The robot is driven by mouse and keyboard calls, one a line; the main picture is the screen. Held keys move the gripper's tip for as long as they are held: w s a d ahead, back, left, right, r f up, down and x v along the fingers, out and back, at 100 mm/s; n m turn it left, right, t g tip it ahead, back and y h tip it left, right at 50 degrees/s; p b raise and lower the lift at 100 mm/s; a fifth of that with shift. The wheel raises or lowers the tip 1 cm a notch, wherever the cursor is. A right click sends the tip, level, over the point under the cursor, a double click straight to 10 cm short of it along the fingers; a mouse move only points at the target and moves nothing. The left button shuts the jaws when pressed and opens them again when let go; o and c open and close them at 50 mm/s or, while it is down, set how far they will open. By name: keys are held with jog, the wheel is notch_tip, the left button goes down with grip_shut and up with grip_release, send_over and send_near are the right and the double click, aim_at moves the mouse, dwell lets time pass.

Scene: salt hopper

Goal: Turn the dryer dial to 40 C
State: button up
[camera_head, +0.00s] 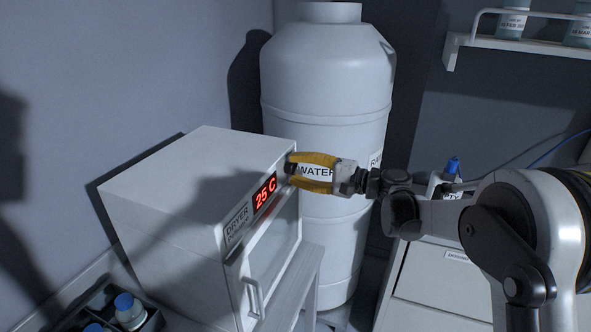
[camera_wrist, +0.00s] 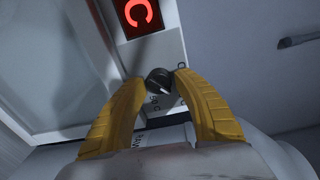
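The dryer (camera_head: 180,200) is a white box on a stand at the left in the head view. My gripper (camera_head: 290,167) has yellow fingers pointing at the panel's right end. In the wrist view my gripper (camera_wrist: 159,78) is open, a fingertip on either side of the dial; I cannot tell whether they touch it.
A large white water tank (camera_head: 325,75) stands right behind the dryer and my gripper. The dryer's door handle (camera_head: 252,297) is below the panel. A dark crate with blue-capped bottles (camera_head: 129,312) is at the lower left. A wall shelf (camera_head: 520,44) is at the upper right.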

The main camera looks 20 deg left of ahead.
jog(key=shift+o, duration=0.8)
